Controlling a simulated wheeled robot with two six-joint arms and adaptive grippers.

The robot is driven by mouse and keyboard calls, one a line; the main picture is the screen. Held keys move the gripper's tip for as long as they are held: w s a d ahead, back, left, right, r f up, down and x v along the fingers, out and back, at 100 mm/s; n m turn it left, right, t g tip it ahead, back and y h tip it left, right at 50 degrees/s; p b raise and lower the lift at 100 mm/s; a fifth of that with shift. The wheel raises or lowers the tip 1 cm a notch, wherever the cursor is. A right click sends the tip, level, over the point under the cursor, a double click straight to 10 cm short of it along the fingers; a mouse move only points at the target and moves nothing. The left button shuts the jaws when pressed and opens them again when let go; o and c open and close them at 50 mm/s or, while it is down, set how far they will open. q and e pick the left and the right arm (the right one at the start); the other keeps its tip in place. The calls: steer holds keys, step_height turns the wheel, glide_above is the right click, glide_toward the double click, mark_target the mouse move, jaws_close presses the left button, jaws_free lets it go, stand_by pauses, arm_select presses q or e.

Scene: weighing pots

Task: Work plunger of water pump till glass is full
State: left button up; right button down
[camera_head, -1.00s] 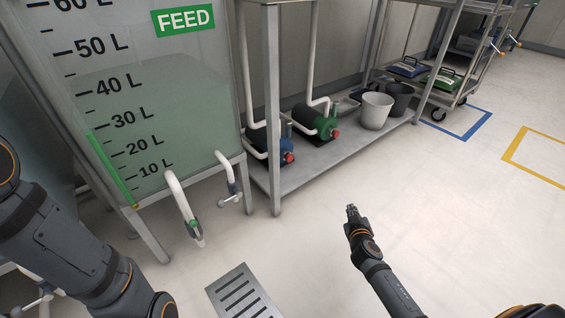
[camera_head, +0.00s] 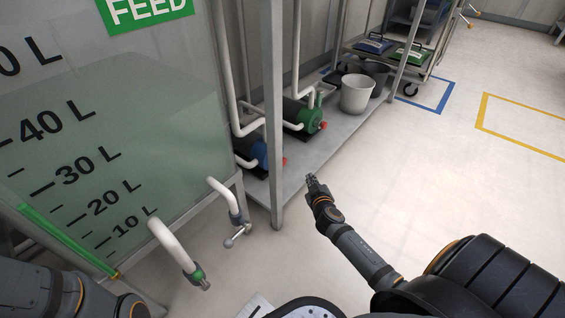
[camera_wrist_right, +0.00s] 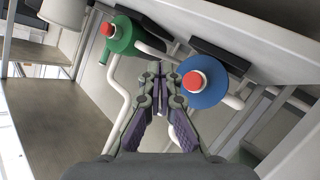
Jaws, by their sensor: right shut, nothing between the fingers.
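A green pump (camera_head: 300,114) and a blue pump (camera_head: 256,153) lie on the low shelf under the metal bench, each with a red round end piece. In the right wrist view, the green pump (camera_wrist_right: 126,36) is up and left of my gripper and the blue pump (camera_wrist_right: 209,90) is close on its right. My right gripper (camera_head: 311,179) is shut and empty, in front of the shelf's edge. Its fingers (camera_wrist_right: 160,72) point toward the gap between the pumps and appear apart from both. My left gripper is out of view. I see no glass, and no part is clearly a plunger.
A FEED tank (camera_head: 150,120) with litre marks fills the left, with two white outlet pipes (camera_head: 176,248) below. A bench leg (camera_head: 274,130) stands near the blue pump. A white bucket (camera_head: 356,95) and a grey one (camera_head: 376,76) stand farther along the shelf.

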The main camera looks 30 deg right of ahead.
mark_target(285, 162)
steer(key=w+a, duration=0.1)
steer(key=w, duration=0.1)
steer(key=w+a, duration=0.1)
steer(key=w, duration=0.3)
steer(key=shift+w+a+f, duration=0.1)
steer(key=shift+w+a, duration=0.2)
steer(key=shift+a, duration=0.1)
steer(key=shift+w+a+b, duration=0.3)
steer(key=shift+w, duration=0.45)
steer(key=shift+w, duration=0.15)
stand_by(0.4)
steer(key=shift+w+a, duration=0.15)
steer(key=shift+w, duration=0.1)
steer(key=shift+w+a+b, duration=0.35)
steer(key=shift+w+b, duration=0.15)
steer(key=shift+w, duration=0.3)
stand_by(1.0)
stand_by(0.3)
steer(key=shift+s+d+r+p, duration=0.1)
steer(key=shift+s+d+p, duration=0.15)
steer(key=shift+s, duration=0.3)
steer(key=shift+s+d+r+p, duration=0.1)
steer(key=shift+s+d+p, duration=0.1)
steer(key=shift+s, duration=0.45)
